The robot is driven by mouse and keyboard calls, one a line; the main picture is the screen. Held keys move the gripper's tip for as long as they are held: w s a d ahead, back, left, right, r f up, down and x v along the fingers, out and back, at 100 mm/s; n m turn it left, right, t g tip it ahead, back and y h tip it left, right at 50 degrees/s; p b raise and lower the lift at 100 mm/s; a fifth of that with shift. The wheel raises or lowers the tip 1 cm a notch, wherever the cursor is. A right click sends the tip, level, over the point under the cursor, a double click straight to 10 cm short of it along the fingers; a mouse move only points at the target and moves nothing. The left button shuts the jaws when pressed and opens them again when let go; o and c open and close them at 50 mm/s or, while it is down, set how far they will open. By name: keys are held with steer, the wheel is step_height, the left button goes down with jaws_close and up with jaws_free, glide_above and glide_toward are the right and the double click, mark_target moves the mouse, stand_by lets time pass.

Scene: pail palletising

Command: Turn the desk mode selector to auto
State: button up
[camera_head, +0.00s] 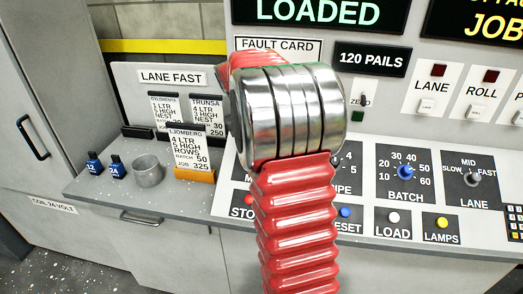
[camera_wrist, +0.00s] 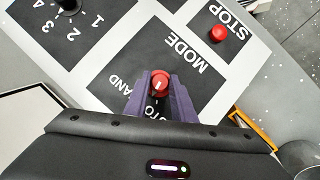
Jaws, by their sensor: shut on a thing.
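The mode selector is a red knob (camera_wrist: 160,83) with a white pointer line, on the dark MODE plate (camera_wrist: 140,62) in the wrist view. My gripper (camera_wrist: 160,77) has its two purple fingers shut on the knob, one on each side. The labels HAND and AUTO on the plate are partly hidden by the fingers. I cannot tell for sure which label the pointer faces. In the head view my red arm hides the selector and the gripper.
The red STOP button (camera_wrist: 218,33) is on the neighbouring plate in the wrist view. In the head view the blue BATCH knob (camera_head: 404,172), LANE knob (camera_head: 471,179) and LAMPS button (camera_head: 442,223) lie right of my arm. Cards and a metal cup (camera_head: 148,171) stand at the left.

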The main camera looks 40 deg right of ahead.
steer(key=shift+a+n+h, duration=0.2)
steer(key=shift+n+h, duration=0.8)
steer(key=shift+n, duration=1.1)
steer(key=o, duration=1.1)
steer(key=shift+c, duration=0.2)
steer(key=v, duration=1.3)
steer(key=shift+w+a+r, duration=0.2)
steer(key=shift+w, duration=0.1)
